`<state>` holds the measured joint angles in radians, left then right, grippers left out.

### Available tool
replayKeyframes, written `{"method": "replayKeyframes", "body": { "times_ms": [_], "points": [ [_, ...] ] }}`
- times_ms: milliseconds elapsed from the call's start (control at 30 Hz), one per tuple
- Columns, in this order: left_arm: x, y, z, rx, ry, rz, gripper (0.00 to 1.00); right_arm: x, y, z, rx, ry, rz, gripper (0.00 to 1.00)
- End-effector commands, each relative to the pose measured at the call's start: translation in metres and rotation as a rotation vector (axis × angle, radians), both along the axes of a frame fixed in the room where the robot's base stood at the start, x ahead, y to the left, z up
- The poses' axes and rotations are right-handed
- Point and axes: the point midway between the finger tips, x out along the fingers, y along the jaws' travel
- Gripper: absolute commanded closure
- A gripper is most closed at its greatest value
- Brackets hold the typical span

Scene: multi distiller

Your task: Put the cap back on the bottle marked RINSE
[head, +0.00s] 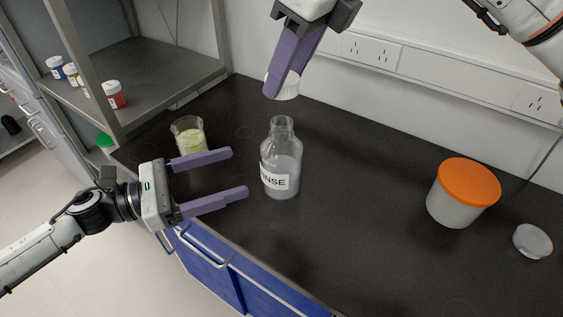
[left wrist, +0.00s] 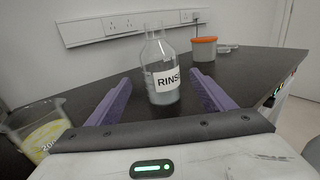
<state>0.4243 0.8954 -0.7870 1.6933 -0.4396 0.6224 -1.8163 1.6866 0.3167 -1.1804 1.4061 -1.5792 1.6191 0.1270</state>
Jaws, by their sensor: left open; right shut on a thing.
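The RINSE bottle (head: 282,162) is clear glass, upright and uncapped on the dark bench. It also shows in the left wrist view (left wrist: 160,70), its label facing me. My left gripper (head: 240,172) is open and level, its fingertips pointing at the bottle from the left, with the bottle just beyond them. My right gripper (head: 279,90) comes down from above and is shut on a white cap (head: 288,88), held above the bottle's open neck and apart from it. The fingers partly hide the cap.
A beaker of yellowish liquid (head: 189,135) stands behind my left gripper. A tub with an orange lid (head: 463,192) and a small pale lid (head: 532,241) are at the right. Small jars (head: 114,94) sit on the shelf at left. The bench between bottle and tub is clear.

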Motion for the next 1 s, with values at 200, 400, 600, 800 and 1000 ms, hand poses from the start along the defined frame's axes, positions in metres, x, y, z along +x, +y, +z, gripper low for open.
{"method": "replayKeyframes", "body": {
  "times_ms": [200, 400, 600, 800, 1000],
  "points": [
    [0.009, -0.023, 0.001, -0.002, -0.002, -0.002, 0.25, 0.0, 0.0, 0.0, 0.0, 0.0, 0.0, 0.8],
    [0.024, -0.06, 0.002, -0.002, -0.004, -0.004, 0.25, 0.0, 0.0, 0.0, 0.0, 0.0, 0.0, 0.8],
    [0.037, -0.09, 0.001, -0.001, -0.002, -0.001, 0.25, 0.0, 0.0, 0.0, 0.0, 0.0, 0.0, 0.8],
    [0.044, -0.107, 0.0, -0.001, 0.001, 0.0, 0.25, 0.0, 0.0, 0.0, 0.0, 0.0, 0.0, 0.8],
    [0.046, -0.11, 0.0, 0.0, 0.0, 0.0, 0.25, 0.0, 0.0, 0.0, 0.0, 0.0, 0.0, 0.8]
  ]
}}
